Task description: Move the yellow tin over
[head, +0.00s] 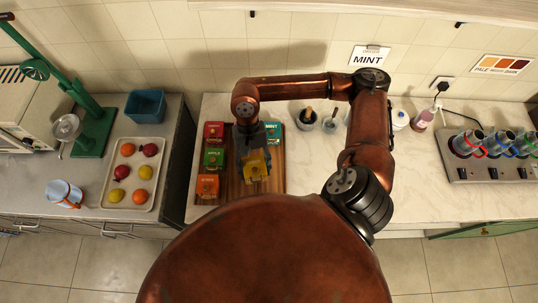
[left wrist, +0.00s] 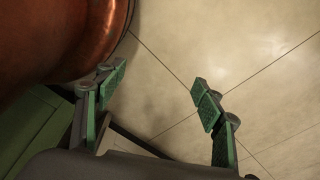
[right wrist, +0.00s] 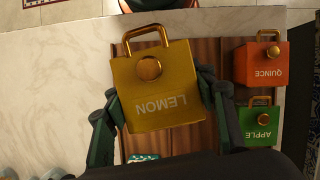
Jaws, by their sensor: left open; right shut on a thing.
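The yellow tin (head: 257,168), labelled LEMON and fitted with a brass handle, is over the wooden board (head: 236,192) on the marble counter. It fills the middle of the right wrist view (right wrist: 157,82). My right gripper (right wrist: 160,98) is shut on it, one finger on each side. I cannot tell whether the tin's base touches the board. My left gripper (left wrist: 160,78) is open and empty above the floor tiles, out of the head view.
A red tin (head: 213,131), green APPLE tin (head: 213,158) and orange QUINCE tin (head: 207,186) line the board's left side. A teal MINT tin (head: 273,130) is at its back right. A MINT sign (head: 369,56) hangs above.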

